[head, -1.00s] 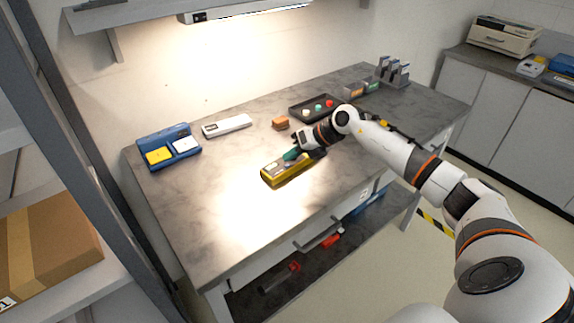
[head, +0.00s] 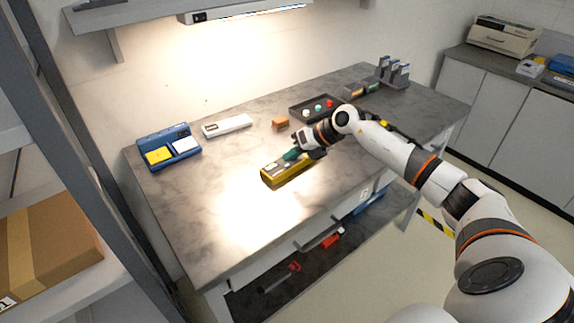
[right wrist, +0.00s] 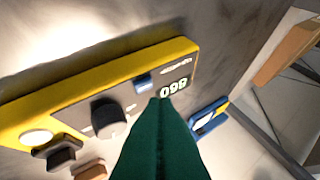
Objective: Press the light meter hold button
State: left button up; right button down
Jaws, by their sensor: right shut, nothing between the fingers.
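The light meter is a yellow and dark device (head: 283,175) lying on the bench. In the right wrist view, its yellow case (right wrist: 40,100) shows a digit display (right wrist: 174,87), a small blue button (right wrist: 143,82), a black knob (right wrist: 107,118) and a white dome (right wrist: 37,138). My right gripper (head: 291,155) is shut and empty, with its green fingers over the far part of the meter. In the right wrist view the green fingertips (right wrist: 160,100) appear just beside the display and blue button. I cannot tell whether they touch. My left gripper is not in view.
A blue device (head: 178,132) with yellow and white pads, a white device (head: 227,125), an orange-brown block (head: 280,122) and a dark tray (head: 297,108) with coloured knobs stand behind the meter. The bench front (head: 220,235) is clear. A shelf post stands at left.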

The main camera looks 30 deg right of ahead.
dwell(0.3)
jog(key=shift+f, duration=0.45)
jog(key=shift+f+b, duration=0.4)
jog(key=shift+b, duration=0.1)
dwell(0.6)
jog(key=shift+r, duration=0.15)
jog(key=shift+r+p, duration=0.6)
jog(key=shift+r, duration=0.05)
jog(key=shift+r, duration=0.1)
notch_tip(320, 180, up, 5)
jog(key=p, duration=0.4)
